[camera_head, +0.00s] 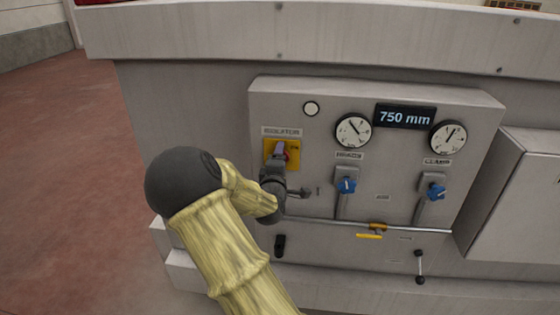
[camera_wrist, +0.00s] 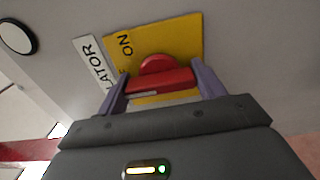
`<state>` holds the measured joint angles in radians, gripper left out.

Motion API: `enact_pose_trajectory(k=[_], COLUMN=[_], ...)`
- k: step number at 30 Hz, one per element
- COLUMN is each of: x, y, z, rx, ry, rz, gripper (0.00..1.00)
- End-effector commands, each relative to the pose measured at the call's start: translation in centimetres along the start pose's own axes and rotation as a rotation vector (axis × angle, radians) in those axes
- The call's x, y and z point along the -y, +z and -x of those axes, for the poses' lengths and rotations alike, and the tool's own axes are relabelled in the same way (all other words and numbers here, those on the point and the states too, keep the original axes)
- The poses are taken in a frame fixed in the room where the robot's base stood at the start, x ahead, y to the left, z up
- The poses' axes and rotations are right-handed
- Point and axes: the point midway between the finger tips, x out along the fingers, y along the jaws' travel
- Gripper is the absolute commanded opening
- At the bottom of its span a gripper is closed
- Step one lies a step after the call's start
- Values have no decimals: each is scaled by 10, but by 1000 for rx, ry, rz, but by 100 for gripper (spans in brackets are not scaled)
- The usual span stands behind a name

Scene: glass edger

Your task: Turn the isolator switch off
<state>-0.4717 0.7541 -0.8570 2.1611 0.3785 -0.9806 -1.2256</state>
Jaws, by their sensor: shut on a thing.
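The isolator switch is a red handle (camera_wrist: 160,82) on a yellow plate (camera_wrist: 185,38) marked "ON". In the head view the yellow plate (camera_head: 269,149) sits at the panel's left, under an "ISOLATOR" label (camera_head: 282,132). The red handle (camera_head: 288,150) is partly hidden there by my gripper (camera_head: 281,152). In the wrist view my gripper (camera_wrist: 160,88) is shut on the red handle, with one purple-grey finger at each end of it. The handle lies across the picture between the fingers. The lower part of the plate is hidden behind the handle and gripper.
The grey panel (camera_head: 380,100) also carries two dials (camera_head: 353,131) (camera_head: 448,137), a "750 mm" display (camera_head: 404,117) and two blue-handled valves (camera_head: 346,187) (camera_head: 433,191). A rail with a yellow part (camera_head: 370,236) runs below. Open red floor (camera_head: 60,180) lies to the left.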

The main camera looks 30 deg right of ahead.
Motion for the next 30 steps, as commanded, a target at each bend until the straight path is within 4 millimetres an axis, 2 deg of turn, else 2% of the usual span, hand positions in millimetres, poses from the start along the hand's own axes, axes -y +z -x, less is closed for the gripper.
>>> enact_pose_trajectory(k=[9,10,13,23,26,30], x=[2,2,2,1,1,3], y=[0,0,0,0,-1,-1], z=[0,0,0,2,8,26], rx=[-1,-1,-1,-1,-1,-1], ry=[-4,-4,-4,-1,-1,-2], rz=[8,8,7,4,3,1], gripper=[46,70,90,90,90,90])
